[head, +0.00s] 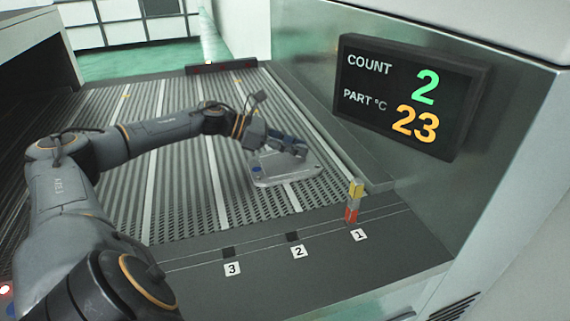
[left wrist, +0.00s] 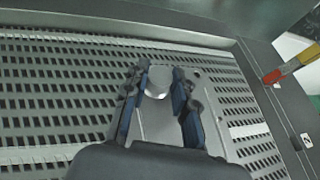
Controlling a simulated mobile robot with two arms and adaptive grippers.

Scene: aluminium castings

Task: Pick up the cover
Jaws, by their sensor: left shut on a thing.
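The cover (head: 290,172) is a pale grey metal casting on the slatted conveyor, near its right side. In the left wrist view, the cover's flat plate (left wrist: 157,122) shows between the fingers, with a rounded raised boss (left wrist: 157,84) near the fingertips. My left gripper (head: 296,148) is over the cover. In the left wrist view, my left gripper (left wrist: 160,76) has its blue-padded fingers on either side of the boss, shut on the cover. Part of the cover is hidden by the fingers. I cannot tell whether it rests on the slats. My right gripper is not in view.
A red and yellow block (head: 354,202) stands at the spot marked 1 on the dark front ledge (head: 330,262). Spots 2 (head: 298,252) and 3 (head: 232,269) are empty. A wall display (head: 410,97) reads count 2, part 23 °C. The slats left of the cover are clear.

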